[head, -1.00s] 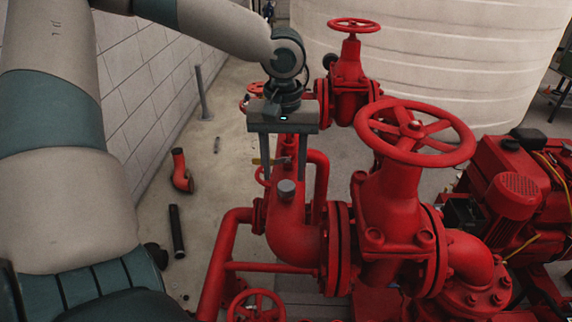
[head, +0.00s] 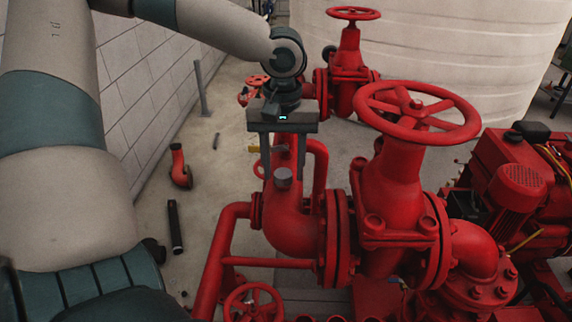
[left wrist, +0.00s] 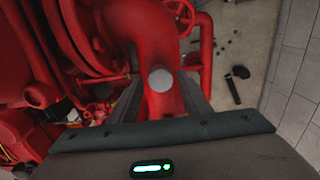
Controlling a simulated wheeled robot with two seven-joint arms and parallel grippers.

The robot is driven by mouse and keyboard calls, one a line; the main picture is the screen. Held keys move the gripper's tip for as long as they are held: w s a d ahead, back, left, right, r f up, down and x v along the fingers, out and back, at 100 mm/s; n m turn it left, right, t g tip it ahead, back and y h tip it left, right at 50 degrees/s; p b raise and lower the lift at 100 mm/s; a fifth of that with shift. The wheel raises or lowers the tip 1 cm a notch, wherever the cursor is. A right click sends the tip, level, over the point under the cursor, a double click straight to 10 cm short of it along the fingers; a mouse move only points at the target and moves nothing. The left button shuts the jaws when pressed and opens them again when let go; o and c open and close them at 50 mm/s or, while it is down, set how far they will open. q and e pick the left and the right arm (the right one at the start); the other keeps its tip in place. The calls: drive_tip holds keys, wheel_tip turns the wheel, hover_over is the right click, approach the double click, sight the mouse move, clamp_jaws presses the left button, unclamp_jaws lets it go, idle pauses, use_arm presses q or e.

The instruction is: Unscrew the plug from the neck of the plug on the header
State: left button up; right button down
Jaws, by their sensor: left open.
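The plug (head: 283,178) is a small grey round cap on the neck at the top of the red header bend (head: 290,228). It also shows in the left wrist view (left wrist: 161,79) as a grey disc seen from above. My left gripper (head: 284,181) points down with its two fingers apart. In the head view the plug appears between the fingertips. In the left wrist view the gripper (left wrist: 160,90) has one finger on each side of the plug, with visible gaps. I cannot tell how deep the fingertips reach. The right gripper is out of view.
A large red handwheel valve (head: 417,112) stands right of the header, and a smaller one (head: 353,60) stands behind. A red engine (head: 515,185) is at the right. A black tube (head: 175,228) and a red elbow (head: 181,166) lie on the floor by the wall.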

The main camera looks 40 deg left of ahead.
use_arm(q)
drive_tip(key=shift+r+m+p, duration=0.2)
drive_tip(key=shift+m+p, duration=0.8)
drive_tip(key=shift+p, duration=0.2)
drive_tip(key=shift+m+p, duration=0.6)
drive_tip(key=shift+m, duration=0.2)
drive_tip(key=shift+f+m, duration=0.1)
drive_tip(key=shift+m, duration=0.2)
drive_tip(key=shift+f, duration=0.1)
